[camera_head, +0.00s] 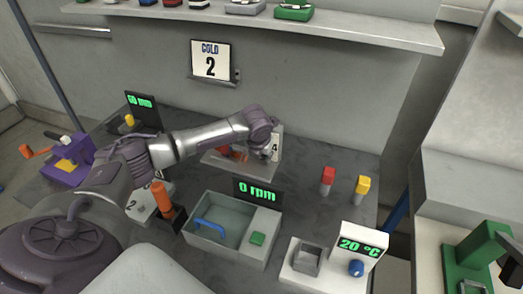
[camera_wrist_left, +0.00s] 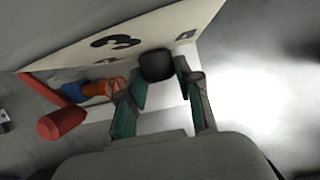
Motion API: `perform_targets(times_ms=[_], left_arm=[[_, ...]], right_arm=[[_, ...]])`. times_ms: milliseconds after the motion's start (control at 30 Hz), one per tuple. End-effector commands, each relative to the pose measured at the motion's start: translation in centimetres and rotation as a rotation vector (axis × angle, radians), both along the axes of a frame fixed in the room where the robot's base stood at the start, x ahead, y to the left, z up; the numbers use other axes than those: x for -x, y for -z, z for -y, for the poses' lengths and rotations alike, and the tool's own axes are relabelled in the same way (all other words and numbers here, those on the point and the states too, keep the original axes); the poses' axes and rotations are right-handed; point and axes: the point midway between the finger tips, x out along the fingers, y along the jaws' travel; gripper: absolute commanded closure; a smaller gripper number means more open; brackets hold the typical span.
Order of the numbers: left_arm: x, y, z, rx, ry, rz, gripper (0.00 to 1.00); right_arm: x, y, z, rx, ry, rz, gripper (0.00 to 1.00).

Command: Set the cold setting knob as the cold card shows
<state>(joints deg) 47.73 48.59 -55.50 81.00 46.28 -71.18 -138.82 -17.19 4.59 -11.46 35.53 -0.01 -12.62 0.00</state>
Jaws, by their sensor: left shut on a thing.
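The cold card (camera_head: 210,62) hangs on the back wall and reads COLD 2. My left gripper (camera_head: 268,152) is at a white panel (camera_head: 278,143) with a 4 visible at its right side. In the left wrist view, the gripper (camera_wrist_left: 164,92) is shut on a black knob (camera_wrist_left: 157,64), one finger on each side. The panel (camera_wrist_left: 130,30) shows a large 3 above the knob and part of another mark to the right. The knob's pointer is not visible. My right gripper is not in view.
Red parts and an orange coil (camera_wrist_left: 100,88) lie close left of the fingers. A shelf (camera_head: 350,27) hangs above.

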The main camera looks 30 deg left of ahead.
Motion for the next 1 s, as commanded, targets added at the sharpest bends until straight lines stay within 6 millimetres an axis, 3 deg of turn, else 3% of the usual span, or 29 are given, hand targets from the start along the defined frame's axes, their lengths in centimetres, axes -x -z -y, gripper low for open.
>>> perform_targets(times_ms=[33,100,400,633,1000], left_arm=[[-0.1,-0.8,0.3,-0.035,0.003,-0.008,1.00],[-0.1,-0.8,0.3,-0.092,0.002,-0.022,1.00],[-0.2,-0.5,0.7,-0.368,0.001,-0.088,1.00],[-0.3,0.0,0.9,-0.571,-0.001,-0.135,1.00],[-0.4,0.4,1.0,-0.801,-0.001,-0.189,1.00]], right_arm=[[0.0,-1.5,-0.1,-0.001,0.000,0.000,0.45],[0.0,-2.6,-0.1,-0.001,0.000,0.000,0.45],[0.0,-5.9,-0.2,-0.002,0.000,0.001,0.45],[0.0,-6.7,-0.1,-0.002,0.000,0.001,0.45],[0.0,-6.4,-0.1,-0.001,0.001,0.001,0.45]])
